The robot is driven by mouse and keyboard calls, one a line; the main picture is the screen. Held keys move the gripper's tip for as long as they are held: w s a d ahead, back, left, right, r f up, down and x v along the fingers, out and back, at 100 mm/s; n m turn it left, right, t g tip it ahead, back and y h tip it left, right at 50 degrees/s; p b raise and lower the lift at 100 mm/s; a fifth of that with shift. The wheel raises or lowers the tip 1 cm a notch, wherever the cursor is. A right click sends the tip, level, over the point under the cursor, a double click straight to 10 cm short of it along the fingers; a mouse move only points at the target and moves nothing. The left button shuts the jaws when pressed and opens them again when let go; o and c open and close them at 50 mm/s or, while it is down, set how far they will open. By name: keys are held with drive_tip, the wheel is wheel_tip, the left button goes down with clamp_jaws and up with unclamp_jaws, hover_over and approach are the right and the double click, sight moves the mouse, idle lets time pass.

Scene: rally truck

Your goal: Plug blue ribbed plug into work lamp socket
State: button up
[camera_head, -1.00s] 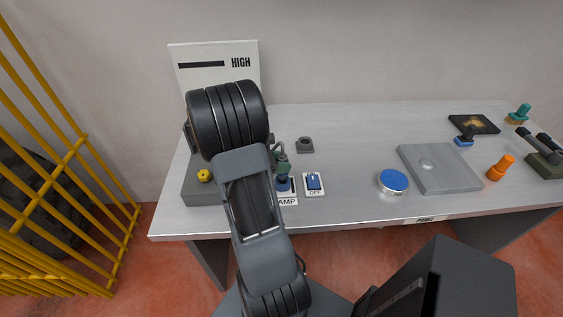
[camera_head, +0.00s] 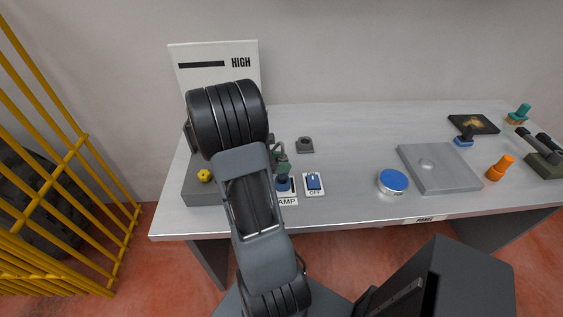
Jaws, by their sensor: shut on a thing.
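The blue plug (camera_head: 283,184) is low over the plate marked LAMP (camera_head: 288,202), just right of my arm. I cannot tell from this view whether it is fully seated. My gripper (camera_head: 281,166) is a small greenish-grey shape directly above the plug, shut on it. My arm hides much of the gripper and the left part of the lamp plate. The socket opening is hidden under the plug.
A blue switch marked OFF (camera_head: 314,184) sits close right of the plug. A grey box with a yellow knob (camera_head: 205,175) stands left. A small dark socket (camera_head: 305,145) is behind. A blue button (camera_head: 393,181), grey plate (camera_head: 440,168) and orange plug (camera_head: 499,167) are right.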

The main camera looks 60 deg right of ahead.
drive_tip(key=shift+f+b, duration=1.6)
drive_tip(key=shift+f, duration=0.5)
drive_tip(key=o, duration=1)
drive_tip(key=shift+r, duration=0.1)
drive_tip(key=v, duration=1.3)
drive_tip(key=shift+w+a+r+b, duration=0.1)
drive_tip(key=shift+w+a+b, duration=0.2)
